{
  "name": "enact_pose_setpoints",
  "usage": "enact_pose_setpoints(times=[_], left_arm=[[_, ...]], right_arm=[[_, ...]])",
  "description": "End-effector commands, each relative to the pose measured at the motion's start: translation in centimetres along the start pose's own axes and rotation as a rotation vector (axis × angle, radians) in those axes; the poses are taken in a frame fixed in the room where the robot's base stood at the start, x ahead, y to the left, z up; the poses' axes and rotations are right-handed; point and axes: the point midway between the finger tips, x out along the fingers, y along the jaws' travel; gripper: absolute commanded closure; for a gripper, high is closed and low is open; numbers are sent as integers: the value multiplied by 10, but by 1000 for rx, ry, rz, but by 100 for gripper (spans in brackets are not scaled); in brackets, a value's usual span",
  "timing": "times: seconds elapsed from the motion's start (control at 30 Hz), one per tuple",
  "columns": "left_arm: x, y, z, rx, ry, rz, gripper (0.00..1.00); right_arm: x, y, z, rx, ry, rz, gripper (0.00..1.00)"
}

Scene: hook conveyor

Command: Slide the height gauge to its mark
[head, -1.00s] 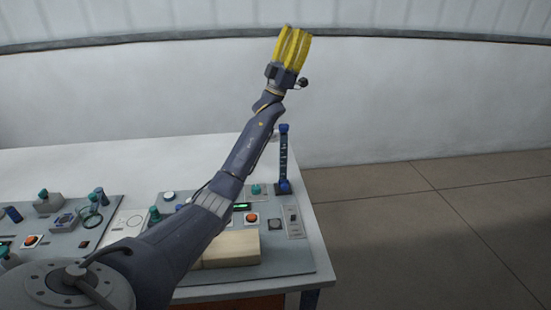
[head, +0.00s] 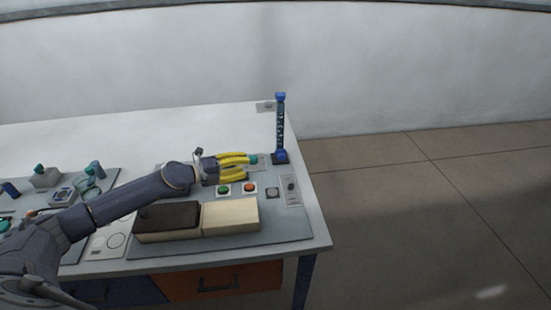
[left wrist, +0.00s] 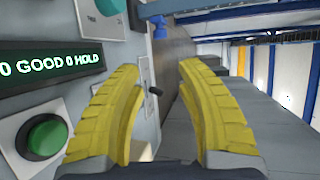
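The height gauge (head: 280,125) is an upright dark post with pale scale marks, at the back right corner of the panel in the head view. It has a blue cap on top and a blue part low down near its dark base. My left gripper (head: 248,166) is low over the panel, left of the gauge and apart from it, pointing right. In the left wrist view its yellow fingers (left wrist: 160,85) are spread with nothing held between them. A blue part, probably of the gauge, shows beyond them. I cannot make out the target mark. My right gripper is out of view.
A teal knob (head: 253,159) is close to the left fingertips. Green (head: 223,190) and orange (head: 250,187) buttons and a black toggle (head: 291,186) lie nearer the front. A dark and pale block (head: 231,217) sits at the panel's front. The table's right edge is close to the gauge.

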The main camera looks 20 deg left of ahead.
Motion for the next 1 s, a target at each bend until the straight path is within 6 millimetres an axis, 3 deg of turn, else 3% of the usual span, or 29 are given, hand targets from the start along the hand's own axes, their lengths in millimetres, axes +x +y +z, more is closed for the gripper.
enact_pose_setpoints(times=[0.17,0.7,1.0], left_arm=[[21,-1,0,1,1,-3,65],[119,-1,-1,-3,2,-2,65],[156,-1,0,-3,0,-2,65]], right_arm=[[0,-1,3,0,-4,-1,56],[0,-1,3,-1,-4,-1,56],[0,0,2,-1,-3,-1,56]])
